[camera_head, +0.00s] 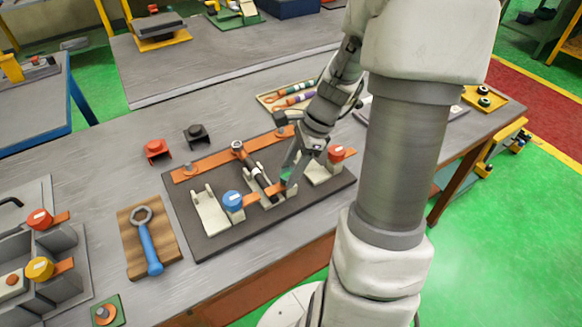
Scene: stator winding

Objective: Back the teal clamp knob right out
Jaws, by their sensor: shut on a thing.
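The teal clamp knob (286,175) is small and mostly hidden by my gripper (290,176). It sits near the right end of a black rod-like part (262,180) on the dark base plate (190,236). My gripper reaches down from the upper right and is shut on the knob. I cannot tell how far the knob is threaded in. A blue-capped piece (232,200) with an orange tab stands to its left, and a red-capped piece (336,154) stands to its right.
White cradles (211,212) and an orange strip (205,161) are on the plate. A blue-handled wrench (149,245) lies on a wooden board to the left. Red (157,149) and black (197,134) brackets stand behind. A tray of coloured rods (268,101) lies at the back.

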